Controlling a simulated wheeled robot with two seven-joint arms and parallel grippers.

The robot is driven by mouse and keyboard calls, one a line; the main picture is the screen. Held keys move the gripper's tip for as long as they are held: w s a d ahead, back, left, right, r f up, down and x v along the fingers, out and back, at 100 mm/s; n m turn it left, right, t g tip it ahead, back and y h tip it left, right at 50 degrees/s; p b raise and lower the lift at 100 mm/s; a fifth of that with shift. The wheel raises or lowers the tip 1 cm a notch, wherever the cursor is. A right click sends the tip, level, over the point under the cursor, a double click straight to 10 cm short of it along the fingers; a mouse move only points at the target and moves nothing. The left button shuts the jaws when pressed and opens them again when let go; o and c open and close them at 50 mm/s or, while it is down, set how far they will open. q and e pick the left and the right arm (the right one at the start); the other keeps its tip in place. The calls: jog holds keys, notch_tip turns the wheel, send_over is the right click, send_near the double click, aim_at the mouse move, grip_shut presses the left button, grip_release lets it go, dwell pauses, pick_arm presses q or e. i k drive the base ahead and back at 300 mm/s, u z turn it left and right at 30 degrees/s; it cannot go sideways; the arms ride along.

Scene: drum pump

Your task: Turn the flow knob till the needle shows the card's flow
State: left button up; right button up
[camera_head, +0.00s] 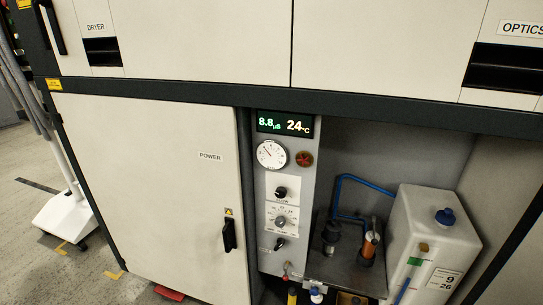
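The flow knob (281,192) is a small black knob on a white plate of the narrow grey panel, with lettering under it that seems to read FLOW. A round white gauge (271,154) sits above it. Its thin needle seems to point to the upper left, but the scale is too small to read. A white label (444,279) on the tank shows 9 over 26; I cannot tell whether it is the card. No other card can be made out. Neither of my grippers is in view, and nothing touches the knob.
A display (284,124) reads 8.8 and 24 °C. A red button (304,158), a grey selector dial (281,221) and a black switch (279,243) share the panel. The white tank (427,245) and a blue hose (362,183) stand right. The POWER door (150,190) is shut.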

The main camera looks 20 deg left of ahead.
aim_at(281, 192)
jog(key=u, duration=0.5)
jog(key=k, duration=1.1)
jog(key=z, duration=0.6)
jog(key=i, duration=0.7)
jog(key=z, duration=0.55)
